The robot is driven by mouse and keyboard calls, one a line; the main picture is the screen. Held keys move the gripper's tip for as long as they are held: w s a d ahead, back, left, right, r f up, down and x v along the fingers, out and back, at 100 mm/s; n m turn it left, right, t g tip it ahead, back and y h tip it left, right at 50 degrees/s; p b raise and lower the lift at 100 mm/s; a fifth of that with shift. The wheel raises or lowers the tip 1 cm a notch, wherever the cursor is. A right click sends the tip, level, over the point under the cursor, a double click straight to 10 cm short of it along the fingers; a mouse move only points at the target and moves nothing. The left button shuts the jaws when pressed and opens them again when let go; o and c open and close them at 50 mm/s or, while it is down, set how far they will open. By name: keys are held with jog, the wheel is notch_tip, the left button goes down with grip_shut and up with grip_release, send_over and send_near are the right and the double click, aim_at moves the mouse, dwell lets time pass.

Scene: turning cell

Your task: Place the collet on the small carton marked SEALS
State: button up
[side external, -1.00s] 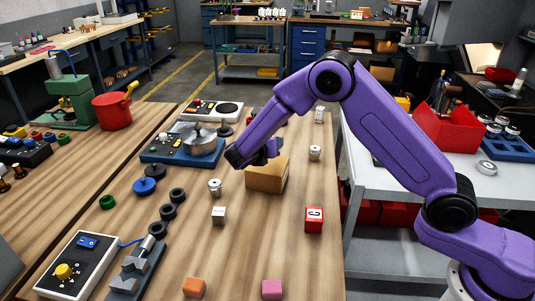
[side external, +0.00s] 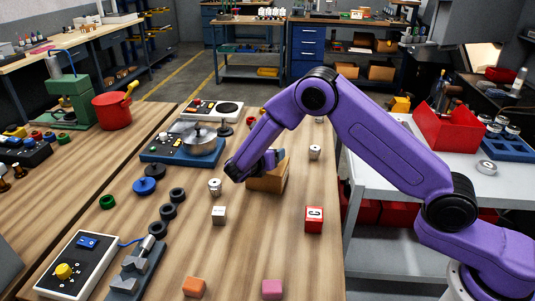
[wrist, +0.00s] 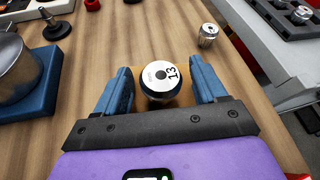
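The small tan carton (side external: 268,183) stands on the bench below my gripper; no SEALS lettering is readable. My gripper (wrist: 161,80) has its two blue fingers either side of a round, white-topped piece marked 13 (wrist: 159,76), which looks like the collet. Narrow gaps show between the piece and both fingers, so they look open around it. A tan surface, likely the carton top, shows behind it. In the side external view my gripper (side external: 272,160) is low at the carton's top and hides the piece. Whether the piece rests flat on the carton is hidden.
Similar silver pieces stand left of the carton (side external: 215,186) and beyond it to the right (side external: 315,152). A blue device with a metal pan (side external: 200,143) is behind left. The front bench middle is clear.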

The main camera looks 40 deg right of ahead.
jog(key=shift+r, duration=0.1)
jog(key=shift+s+a+r, duration=0.1)
jog(key=shift+a+r, duration=0.05)
jog(key=shift+a, duration=0.05)
jog(key=v, duration=1.1)
jog(key=shift+a, duration=0.2)
jog(key=shift+s+r, duration=0.1)
jog(key=shift+s, duration=0.05)
jog(key=s+d+r+m+g+y, duration=0.1)
jog(key=s+d+m+y, duration=0.3)
jog(key=s, duration=0.8)
jog(key=s+d+r+m+g+y, duration=0.1)
jog(key=s+d+m+g+y, duration=0.2)
jog(key=s, duration=0.9)
jog(key=s+d+r+m+g+y, duration=0.2)
jog(key=s+d+m+y, duration=0.3)
jog(key=s, duration=0.7)
jog(key=shift+s+d+m+g, duration=0.2)
jog(key=shift+s+m+g, duration=0.25)
jog(key=shift+m, duration=0.55)
